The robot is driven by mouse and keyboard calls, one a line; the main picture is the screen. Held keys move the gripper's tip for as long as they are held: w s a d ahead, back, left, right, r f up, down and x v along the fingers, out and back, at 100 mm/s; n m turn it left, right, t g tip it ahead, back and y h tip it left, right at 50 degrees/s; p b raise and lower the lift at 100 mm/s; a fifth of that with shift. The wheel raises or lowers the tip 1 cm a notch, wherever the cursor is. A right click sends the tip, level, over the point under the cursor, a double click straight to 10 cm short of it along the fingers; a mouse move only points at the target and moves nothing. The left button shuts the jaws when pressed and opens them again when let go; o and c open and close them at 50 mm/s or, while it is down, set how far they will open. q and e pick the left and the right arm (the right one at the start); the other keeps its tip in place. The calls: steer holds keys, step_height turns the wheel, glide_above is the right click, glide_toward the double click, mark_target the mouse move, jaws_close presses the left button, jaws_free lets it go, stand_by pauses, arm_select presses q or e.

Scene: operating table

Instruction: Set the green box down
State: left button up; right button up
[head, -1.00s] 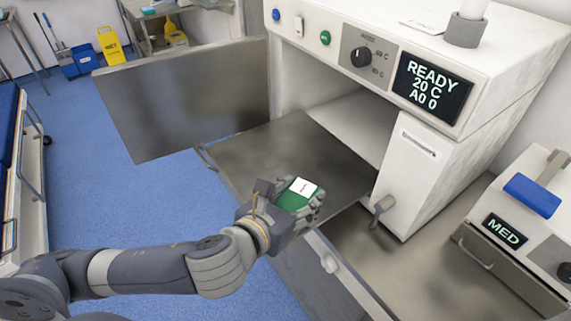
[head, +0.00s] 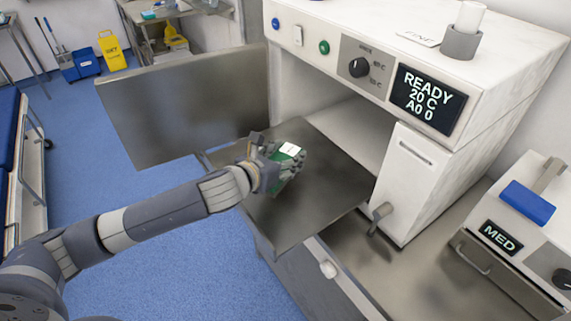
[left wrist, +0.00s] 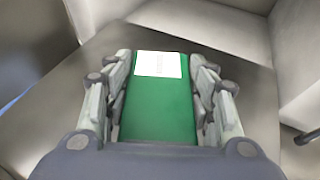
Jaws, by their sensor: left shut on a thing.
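The green box (head: 285,158) with a white label on top is in my left gripper (head: 282,167). In the left wrist view the green box (left wrist: 158,110) lies between the two fingers of my left gripper (left wrist: 160,95), which are shut on its sides. The gripper is over the grey metal shelf (head: 320,195) that extends from the open white machine. I cannot tell whether the box touches the shelf. My right gripper is not in view.
The white machine (head: 430,180) with a READY display stands behind and right of the shelf. Its open metal door (head: 185,105) stands at the left. A smaller unit marked MED (head: 500,236) is at the far right. The shelf's front and right are bare.

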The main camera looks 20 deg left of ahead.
arm_select(q)
step_height(320, 180, down, 3)
steer(key=shift+s+d+r, duration=0.1)
steer(key=shift+s, duration=0.05)
steer(key=shift+f, duration=0.2)
steer(key=shift+f, duration=0.15)
steer(key=o, duration=1.3)
steer(key=shift+c, duration=0.2)
